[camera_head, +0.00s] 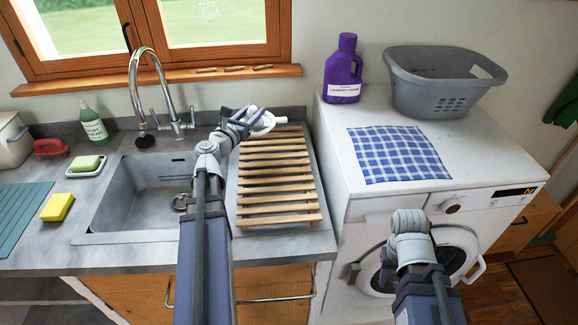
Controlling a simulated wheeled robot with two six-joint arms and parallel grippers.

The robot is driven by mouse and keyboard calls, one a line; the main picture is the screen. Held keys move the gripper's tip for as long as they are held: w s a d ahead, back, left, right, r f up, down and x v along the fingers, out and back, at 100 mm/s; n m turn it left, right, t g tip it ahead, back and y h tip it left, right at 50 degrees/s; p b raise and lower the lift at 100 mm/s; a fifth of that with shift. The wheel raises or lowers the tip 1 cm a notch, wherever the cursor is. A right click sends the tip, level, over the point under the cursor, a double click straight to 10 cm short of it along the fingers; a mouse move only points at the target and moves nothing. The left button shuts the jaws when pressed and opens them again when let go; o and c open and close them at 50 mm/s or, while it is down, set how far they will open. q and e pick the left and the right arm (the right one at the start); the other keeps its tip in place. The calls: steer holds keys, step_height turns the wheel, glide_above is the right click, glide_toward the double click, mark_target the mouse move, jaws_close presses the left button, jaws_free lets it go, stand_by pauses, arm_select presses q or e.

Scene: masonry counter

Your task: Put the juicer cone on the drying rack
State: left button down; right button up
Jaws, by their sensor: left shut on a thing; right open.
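The drying rack (275,190) is a set of light wooden slats lying on the counter right of the sink. My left gripper (248,120) is over the far end of the rack, shut on a small white piece, the juicer cone (267,122). The jaws partly hide the cone, and I cannot tell whether it touches the slats. My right gripper (408,222) is open in front of the washing machine, away from the rack; its fingers are mostly hidden by its own wrist.
The sink (125,205) with a tall tap (140,85) lies left of the rack. A washing machine (355,205) stands to the right, bearing a purple detergent bottle (343,70), a grey basket (440,85) and a checked cloth (397,153). The rack's near slats are clear.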

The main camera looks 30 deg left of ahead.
arm_select(q)
steer(key=w+d, duration=0.1)
steer(key=w, duration=0.1)
steer(key=w+d+f, duration=0.1)
steer(key=w, duration=0.1)
steer(key=w+d, duration=0.1)
steer(key=w, duration=0.1)
steer(key=shift+w+f+b, duration=0.15)
steer(key=shift+b, duration=0.2)
step_height(320, 180, down, 10)
steer(key=b, duration=1)
steer(key=shift+f, duration=0.15)
steer(key=shift+c, duration=1.9)
jaws_free()
steer(key=shift+r, duration=0.2)
glide_above(255, 167)
